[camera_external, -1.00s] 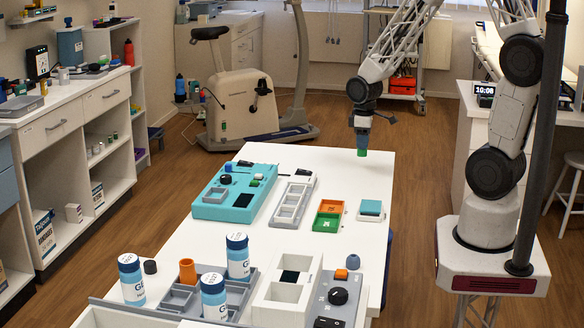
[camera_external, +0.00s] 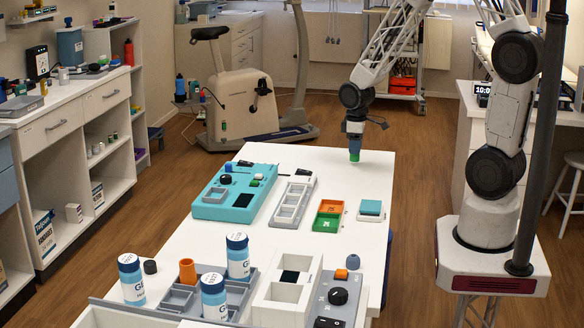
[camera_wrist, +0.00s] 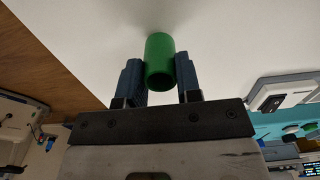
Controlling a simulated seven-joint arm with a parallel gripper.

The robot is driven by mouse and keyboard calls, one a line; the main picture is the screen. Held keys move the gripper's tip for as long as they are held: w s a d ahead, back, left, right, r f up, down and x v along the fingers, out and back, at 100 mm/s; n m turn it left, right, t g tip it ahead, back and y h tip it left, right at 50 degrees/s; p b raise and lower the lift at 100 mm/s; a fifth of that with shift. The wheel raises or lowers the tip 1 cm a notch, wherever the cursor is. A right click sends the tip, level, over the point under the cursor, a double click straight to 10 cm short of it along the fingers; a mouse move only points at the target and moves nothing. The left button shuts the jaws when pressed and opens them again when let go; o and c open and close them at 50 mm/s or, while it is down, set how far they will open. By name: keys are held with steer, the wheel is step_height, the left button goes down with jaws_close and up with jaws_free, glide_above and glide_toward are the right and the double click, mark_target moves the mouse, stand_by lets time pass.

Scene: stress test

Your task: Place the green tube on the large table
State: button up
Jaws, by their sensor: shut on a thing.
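The green tube (camera_wrist: 160,58) is held between the two blue fingers of my gripper (camera_wrist: 160,80) in the wrist view. In the external view my gripper (camera_external: 354,148) points down over the far end of the large white table (camera_external: 335,185), and the tube's green end (camera_external: 354,157) shows just below the fingers. The tube looks upright and very close to the tabletop; I cannot tell whether it touches it. The tabletop around it is bare.
A teal panel box (camera_external: 232,192), a grey slotted tray (camera_external: 291,202), an orange and green tray (camera_external: 328,217) and a teal-topped block (camera_external: 371,209) lie nearer on the table. Labelled bottles (camera_external: 238,258) stand at the near end. The far right of the tabletop is clear.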

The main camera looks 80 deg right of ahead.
steer(key=shift+f, duration=0.65)
steer(key=shift+f, duration=0.1)
steer(key=o, duration=0.9)
step_height(320, 180, up, 13)
steer(key=shift+f, duration=0.2)
stand_by(0.6)
